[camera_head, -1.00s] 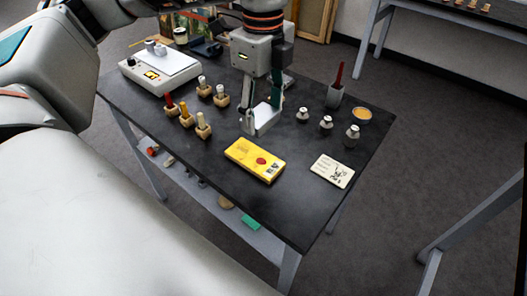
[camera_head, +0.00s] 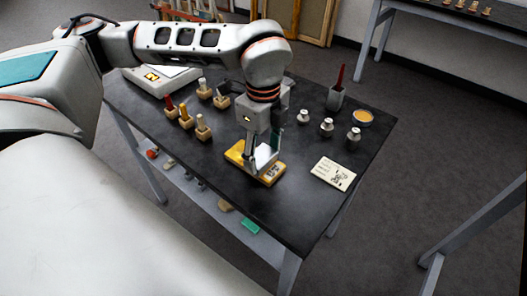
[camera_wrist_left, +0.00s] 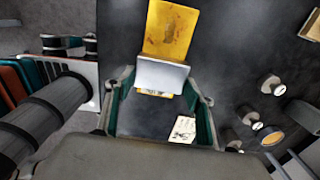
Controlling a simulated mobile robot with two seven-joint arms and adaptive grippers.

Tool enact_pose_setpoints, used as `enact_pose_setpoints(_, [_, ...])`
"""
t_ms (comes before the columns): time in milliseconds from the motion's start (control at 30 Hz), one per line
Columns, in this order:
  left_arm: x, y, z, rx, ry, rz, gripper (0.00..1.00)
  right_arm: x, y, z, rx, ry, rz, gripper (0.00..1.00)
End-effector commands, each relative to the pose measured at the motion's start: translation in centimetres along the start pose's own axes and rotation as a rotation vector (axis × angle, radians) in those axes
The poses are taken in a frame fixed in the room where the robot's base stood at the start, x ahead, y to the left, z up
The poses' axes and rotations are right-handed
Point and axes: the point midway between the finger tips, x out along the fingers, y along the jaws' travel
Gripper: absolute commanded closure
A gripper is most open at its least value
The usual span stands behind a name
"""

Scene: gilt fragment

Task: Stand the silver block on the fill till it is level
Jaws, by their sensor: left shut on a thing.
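My left gripper (camera_head: 258,163) is over the yellow fragment (camera_head: 237,150) on the dark table. It is shut on the silver block (camera_head: 266,155), whose pale face shows between the fingers in the left wrist view (camera_wrist_left: 162,76). That view also shows the fragment's worn, gold-yellow surface (camera_wrist_left: 170,28) past the block. The block overlaps the fragment in both views; I cannot tell whether it touches it. The fill is hidden behind the gripper and block. My right gripper is not in view.
Small metal weights (camera_head: 327,127), a dish (camera_head: 362,118) and a dark cup with a red handle (camera_head: 335,98) stand to the right. A printed card (camera_head: 333,173) lies near the right edge. The front tabletop is clear.

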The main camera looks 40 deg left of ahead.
Motion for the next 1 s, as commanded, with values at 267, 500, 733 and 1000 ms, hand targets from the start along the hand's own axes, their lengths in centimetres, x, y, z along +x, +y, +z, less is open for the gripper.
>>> enact_pose_setpoints(267, [0.3, 0.0, 0.0, 0.000, 0.000, 0.001, 0.41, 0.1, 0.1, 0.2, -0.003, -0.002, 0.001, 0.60])
enact_pose_setpoints(500, [0.2, 0.0, 0.0, 0.000, 0.000, 0.000, 0.30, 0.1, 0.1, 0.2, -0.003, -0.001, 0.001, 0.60])
enact_pose_setpoints(733, [-0.4, 0.0, 0.0, 0.000, 0.000, -0.002, 0.30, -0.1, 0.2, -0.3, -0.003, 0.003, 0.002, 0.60])
enact_pose_setpoints(1000, [-4.8, -0.1, 0.0, -0.001, 0.000, -0.006, 0.30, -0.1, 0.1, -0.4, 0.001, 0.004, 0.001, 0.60])
